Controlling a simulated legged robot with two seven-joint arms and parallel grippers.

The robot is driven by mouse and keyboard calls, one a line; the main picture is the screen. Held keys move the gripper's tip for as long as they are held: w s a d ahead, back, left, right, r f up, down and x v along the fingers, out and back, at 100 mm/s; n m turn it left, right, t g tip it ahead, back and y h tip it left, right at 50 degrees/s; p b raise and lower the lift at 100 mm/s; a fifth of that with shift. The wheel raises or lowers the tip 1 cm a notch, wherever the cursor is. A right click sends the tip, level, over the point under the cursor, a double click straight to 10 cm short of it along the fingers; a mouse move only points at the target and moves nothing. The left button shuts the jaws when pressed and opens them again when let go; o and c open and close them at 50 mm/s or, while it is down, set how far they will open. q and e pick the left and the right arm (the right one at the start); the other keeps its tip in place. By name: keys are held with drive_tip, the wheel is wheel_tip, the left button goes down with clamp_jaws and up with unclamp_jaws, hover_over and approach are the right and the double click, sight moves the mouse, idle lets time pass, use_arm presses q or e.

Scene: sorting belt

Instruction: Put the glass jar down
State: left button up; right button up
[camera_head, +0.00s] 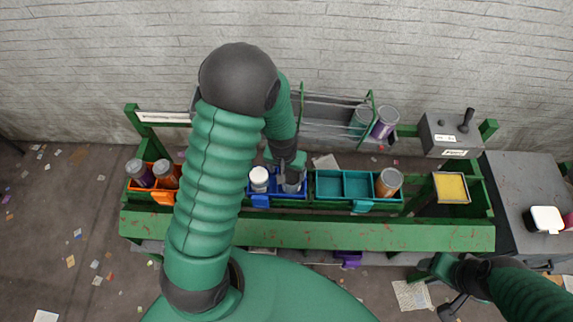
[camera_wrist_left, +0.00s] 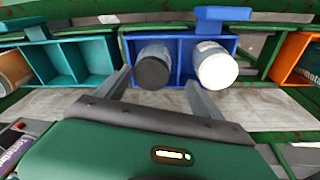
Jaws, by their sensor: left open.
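A jar with a dark lid (camera_wrist_left: 153,72) stands in one compartment of the blue bin (camera_wrist_left: 180,40). In the head view this jar (camera_head: 293,187) is in the right compartment, partly hidden by my gripper. My left gripper (camera_head: 288,166) is above it. In the wrist view the fingers of the left gripper (camera_wrist_left: 160,95) are apart, one on each side of the jar's lid. A white-lidded jar (camera_head: 259,178) stands in the other blue compartment. My right gripper (camera_head: 442,275) is low at the right, away from the bins; its jaws are unclear.
The orange bin (camera_head: 162,198) at left holds two jars. The teal bin (camera_head: 343,172) at right has an orange-brown jar (camera_head: 389,181) in its right compartment and empty space beside it. Two jars (camera_head: 385,122) stand on the rear belt. A yellow-filled tray (camera_head: 451,187) is farther right.

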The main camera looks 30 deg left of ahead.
use_arm(q)
drive_tip(key=r, duration=0.3)
drive_tip(key=d+r, duration=0.1)
drive_tip(key=r, duration=0.1)
drive_tip(key=shift+s, duration=0.25)
drive_tip(key=s+d+r+m, duration=0.3)
drive_tip(key=s+d+r, duration=0.4)
drive_tip(key=s+d, duration=0.1)
drive_tip(key=shift+d+t, duration=0.2)
drive_tip(key=shift+t, duration=0.2)
use_arm(e)
drive_tip(key=shift+d+f, duration=0.2)
drive_tip(key=shift+d, duration=0.85)
use_arm(q)
drive_tip(key=shift+a+r, duration=0.1)
use_arm(e)
drive_tip(key=shift+s, duration=0.1)
use_arm(q)
drive_tip(key=shift+a, duration=0.35)
use_arm(e)
drive_tip(key=shift+a, duration=0.45)
use_arm(q)
drive_tip(key=shift+d, duration=0.3)
use_arm(e)
drive_tip(key=shift+d, duration=0.3)
